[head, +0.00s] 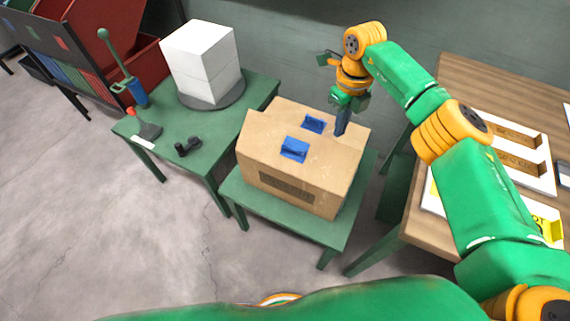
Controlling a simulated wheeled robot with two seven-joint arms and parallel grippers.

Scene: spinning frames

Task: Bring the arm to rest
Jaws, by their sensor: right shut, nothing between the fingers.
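My right arm, green with orange joints, comes in from the lower right. Its right gripper (341,127) points down, shut and empty, at the back right edge of a cardboard box (300,160). I cannot tell whether the fingertips touch the box. The box stands on a low green table (285,217) and has two blue pieces on its top, one at the back (314,123) and one in front (294,149). My left gripper is not in view.
A green table (255,92) at the left holds a white block stack (203,60) on a grey disc, a dark tool (188,146) and a green-handled tool (117,62). A wooden table (465,80) with white trays stands right. Grey floor is clear at lower left.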

